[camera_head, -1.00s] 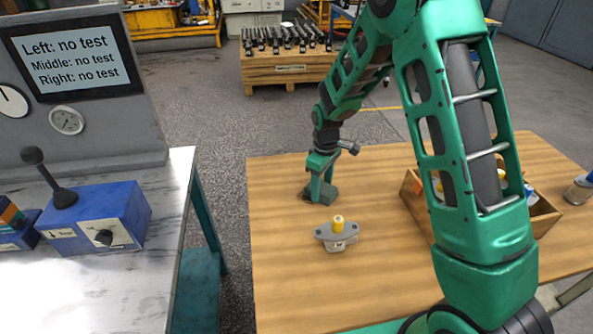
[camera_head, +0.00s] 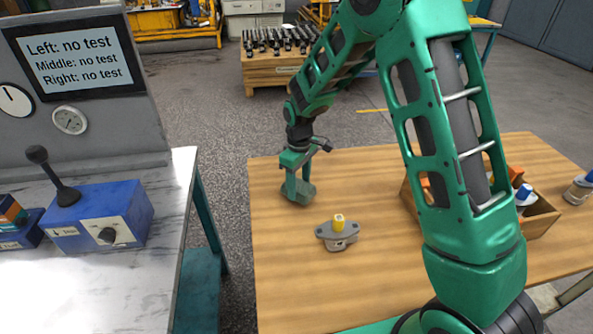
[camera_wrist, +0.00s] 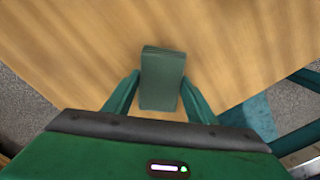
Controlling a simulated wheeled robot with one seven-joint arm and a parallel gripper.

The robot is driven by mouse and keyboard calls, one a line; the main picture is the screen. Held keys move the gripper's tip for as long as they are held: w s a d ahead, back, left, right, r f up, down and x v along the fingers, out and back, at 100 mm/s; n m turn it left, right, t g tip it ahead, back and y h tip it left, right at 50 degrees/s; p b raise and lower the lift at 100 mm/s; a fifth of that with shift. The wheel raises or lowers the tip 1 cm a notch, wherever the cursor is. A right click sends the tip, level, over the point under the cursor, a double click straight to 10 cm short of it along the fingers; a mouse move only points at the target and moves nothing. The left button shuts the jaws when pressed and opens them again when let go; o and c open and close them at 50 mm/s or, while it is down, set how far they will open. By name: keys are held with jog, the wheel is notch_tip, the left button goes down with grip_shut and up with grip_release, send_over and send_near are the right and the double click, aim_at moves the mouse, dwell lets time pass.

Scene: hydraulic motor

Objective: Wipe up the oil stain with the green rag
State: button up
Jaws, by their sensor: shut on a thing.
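My gripper (camera_head: 297,182) is shut on the green rag (camera_head: 299,194), a folded dark green block. It is low over the far left part of the wooden table (camera_head: 290,270). In the wrist view the rag (camera_wrist: 162,75) sits between the two green fingers of my gripper (camera_wrist: 160,92), and its far end sticks out past them. I cannot tell whether the rag touches the wood. No oil stain shows on the bare wood in either current view; the patch under the rag is hidden.
A grey motor part with a yellow top (camera_head: 338,235) stands close in front of the gripper. A wooden box of parts (camera_head: 541,218) is at the right, partly behind my arm. The table's left edge is near the rag.

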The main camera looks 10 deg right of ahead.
jog(key=shift+r, duration=3.05)
